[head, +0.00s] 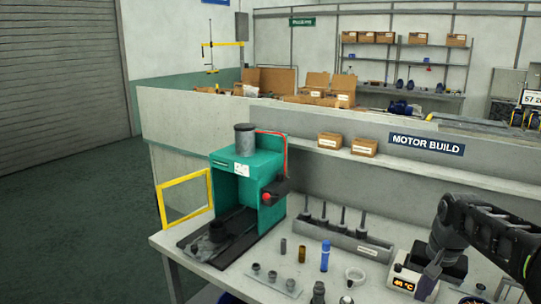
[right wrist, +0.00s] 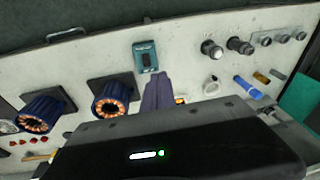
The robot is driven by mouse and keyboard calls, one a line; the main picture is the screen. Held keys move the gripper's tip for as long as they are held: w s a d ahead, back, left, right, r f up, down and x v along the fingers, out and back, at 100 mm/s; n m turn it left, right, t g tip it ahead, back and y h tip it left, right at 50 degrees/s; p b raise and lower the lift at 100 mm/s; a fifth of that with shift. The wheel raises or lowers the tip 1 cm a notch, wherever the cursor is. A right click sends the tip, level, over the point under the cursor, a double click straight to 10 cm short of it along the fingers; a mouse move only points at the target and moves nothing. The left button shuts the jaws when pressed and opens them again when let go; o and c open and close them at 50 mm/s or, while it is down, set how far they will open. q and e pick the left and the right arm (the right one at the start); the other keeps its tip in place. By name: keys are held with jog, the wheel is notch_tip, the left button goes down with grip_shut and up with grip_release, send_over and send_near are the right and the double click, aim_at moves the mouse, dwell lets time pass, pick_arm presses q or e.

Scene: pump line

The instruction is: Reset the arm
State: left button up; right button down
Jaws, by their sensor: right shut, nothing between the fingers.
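My right arm (head: 490,232) comes in from the right over the bench (head: 205,258). My right gripper (head: 428,284) points down beside a small device with a lit temperature display (head: 403,284). In the right wrist view its two dark fingers (right wrist: 158,80) lie together with nothing between them. A teal-topped device (right wrist: 146,57) lies just beyond the fingertips in that view. I cannot tell whether the fingertips touch anything. My left gripper is not in view.
A green press (head: 250,178) stands on the bench's left. A rack with upright pins (head: 340,236), a blue cylinder (head: 325,256) and a white ring (head: 355,275) lie left of the gripper. Two copper-wound stators (right wrist: 112,100) show in the wrist view. A low wall (head: 300,120) stands behind.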

jog(key=w+a+f+n+t+y, duration=0.1)
jog(key=w+a+f+n+t, duration=0.2)
jog(key=w+a+f, duration=0.45)
jog(key=s+a+f+n+y, duration=0.1)
jog(key=s+a+f, duration=0.4)
jog(key=f, duration=0.4)
jog(key=s+a+f, duration=0.2)
jog(key=a+f, duration=0.5)
jog(key=f, duration=0.2)
jog(key=s+a+f+g, duration=0.1)
jog(key=s+a+f, duration=0.2)
jog(key=s, duration=0.5)
jog(key=s+a+f+g+y, duration=0.1)
jog(key=s+a+f, duration=0.3)
jog(key=s, duration=0.5)
jog(key=s+a+f+g+y, duration=0.1)
jog(key=s+a+f, duration=0.3)
jog(key=s, duration=0.5)
notch_tip(320, 180, down, 3)
jog(key=shift+r+n+g, duration=0.15)
jog(key=shift+n+g, duration=0.25)
jog(key=shift+g, duration=0.4)
